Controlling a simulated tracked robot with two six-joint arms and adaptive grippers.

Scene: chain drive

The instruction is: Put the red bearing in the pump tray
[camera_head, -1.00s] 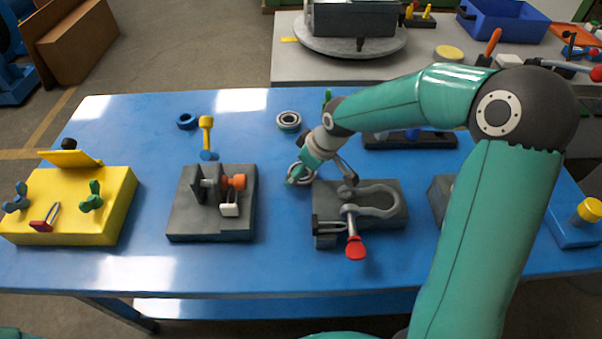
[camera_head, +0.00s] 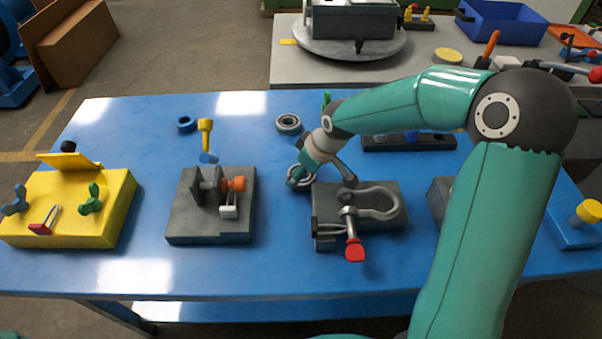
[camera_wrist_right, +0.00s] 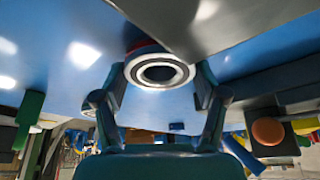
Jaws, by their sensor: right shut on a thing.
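A bearing (camera_wrist_right: 160,70), a silver ring with a dark inner ring, sits between the fingers of my right gripper (camera_wrist_right: 158,88) in the right wrist view. A red band shows at its upper left edge. In the head view my right gripper (camera_head: 301,178) points down at the blue table, behind the grey shackle fixture. It is shut on this bearing (camera_head: 294,172), which is mostly hidden there by the fingers. I cannot make out which container is the pump tray. My left gripper is not in view.
Another bearing (camera_head: 288,123) and a blue-edged ring (camera_head: 187,123) lie farther back on the blue table (camera_head: 130,190). The shackle fixture (camera_head: 385,222) stands close in front of my right gripper. A grey block fixture (camera_head: 190,222) stands to the left. A blue bin (camera_head: 505,22) stands on the back table.

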